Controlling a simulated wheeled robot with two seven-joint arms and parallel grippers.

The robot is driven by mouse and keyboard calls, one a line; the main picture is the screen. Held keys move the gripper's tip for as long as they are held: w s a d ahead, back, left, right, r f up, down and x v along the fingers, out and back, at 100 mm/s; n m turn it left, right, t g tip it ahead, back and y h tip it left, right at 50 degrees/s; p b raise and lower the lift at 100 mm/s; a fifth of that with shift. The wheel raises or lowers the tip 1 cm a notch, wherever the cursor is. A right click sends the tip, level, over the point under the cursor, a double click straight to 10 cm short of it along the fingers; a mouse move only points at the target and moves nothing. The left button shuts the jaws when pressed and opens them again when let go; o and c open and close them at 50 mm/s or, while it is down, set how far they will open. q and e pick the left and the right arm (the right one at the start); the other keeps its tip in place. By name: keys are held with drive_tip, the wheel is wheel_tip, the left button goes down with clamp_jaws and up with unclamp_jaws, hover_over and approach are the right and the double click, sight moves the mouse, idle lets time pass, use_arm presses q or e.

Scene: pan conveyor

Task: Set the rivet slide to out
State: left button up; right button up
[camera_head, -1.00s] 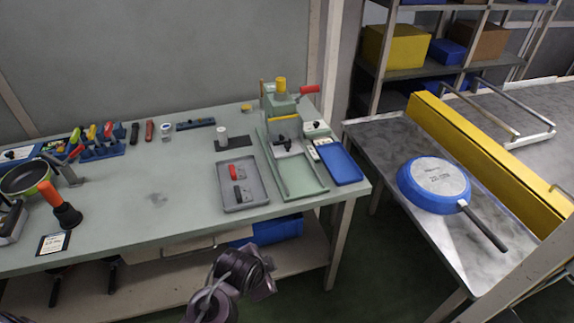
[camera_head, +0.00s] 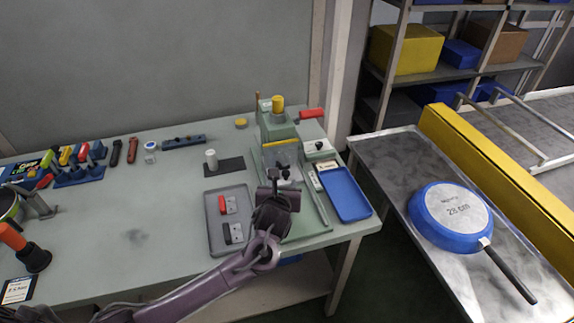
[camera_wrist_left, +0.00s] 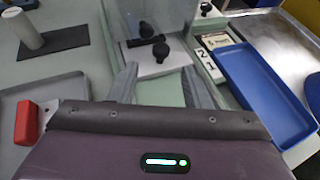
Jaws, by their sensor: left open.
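The green riveting press (camera_head: 277,124) stands at the back right of the bench, with a yellow cap and a red-handled lever. A pale slide plate with a black knob (camera_wrist_left: 160,50) lies at its front, in the left wrist view. A second, smaller black knob (camera_wrist_left: 146,29) is just behind it. My left gripper (camera_head: 276,182) is over the green tray in front of the press. Its two open fingers (camera_wrist_left: 163,82) point toward the slide knob, with nothing between them. The gripper hides part of the tray. My right gripper is out of view.
A grey tray (camera_head: 214,240) with red and black handled pieces lies left of the press. A blue tray (camera_head: 346,194) lies to its right. A grey post (camera_head: 211,158) stands on a dark mat.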

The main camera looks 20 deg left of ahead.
sight(285, 174)
use_arm(q)
drive_tip(key=shift+w, duration=0.15)
drive_tip(key=x, duration=0.2)
drive_tip(key=shift+w, duration=0.3)
drive_tip(key=x, duration=0.2)
drive_tip(key=shift+w+f, duration=0.25)
drive_tip(key=shift+w, duration=0.25)
drive_tip(key=shift+a, duration=0.1)
drive_tip(key=shift+f, duration=0.1)
drive_tip(key=c, duration=0.4)
drive_tip(key=shift+c, duration=1.3)
clamp_jaws()
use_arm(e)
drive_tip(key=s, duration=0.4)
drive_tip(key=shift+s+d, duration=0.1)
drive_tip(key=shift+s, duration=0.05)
